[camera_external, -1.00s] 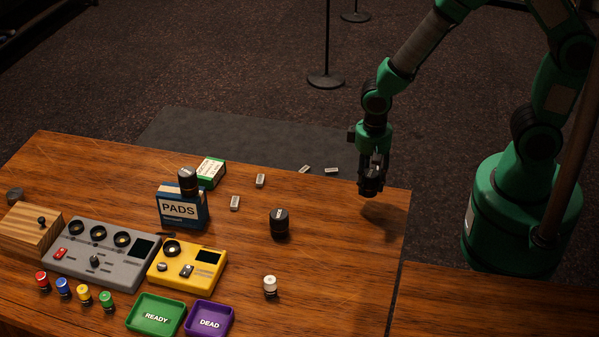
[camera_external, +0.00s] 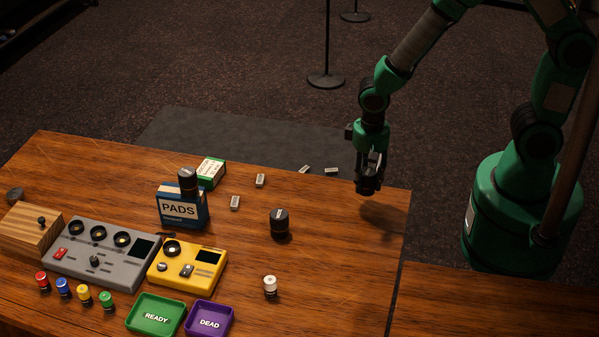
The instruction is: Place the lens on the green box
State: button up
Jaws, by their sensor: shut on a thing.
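My gripper (camera_external: 369,171) points down above the right rear part of the desk. It is shut on a black lens (camera_external: 366,187), which hangs above the wood with a shadow below it. The green box (camera_external: 211,171), with a white label on top, sits at the back of the desk, left of my gripper and behind the blue PADS box. A second black lens (camera_external: 187,181) stands upright on the PADS box (camera_external: 181,209). A third black lens (camera_external: 280,222) stands on the desk between the boxes and my gripper.
Small grey-white blocks lie near the back edge, one (camera_external: 260,180) beside the green box. A grey mixer (camera_external: 97,253) and a yellow device (camera_external: 187,266) stand front left, with a green READY tray (camera_external: 156,332) and purple DEAD tray (camera_external: 210,334). The desk right of centre is mostly clear.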

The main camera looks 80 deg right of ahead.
jog(key=w+r+m+p, duration=0.2)
jog(key=w+m+p, duration=0.4)
jog(key=w, duration=1)
jog(key=w+d+r+m+p, duration=0.1)
jog(key=w+m+p, duration=0.4)
jog(key=w+m, duration=0.5)
jog(key=shift+w+r+p, duration=0.4)
jog(key=shift+w, duration=3.1)
jog(key=shift+w, duration=0.15)
send_over(209, 168)
jog(key=shift+w+f+p, duration=0.1)
jog(key=shift+f+p, duration=0.25)
jog(key=shift+f, duration=0.35)
jog(key=shift+f, duration=0.15)
jog(key=shift+f, duration=1.6)
jog(key=shift+f, duration=0.1)
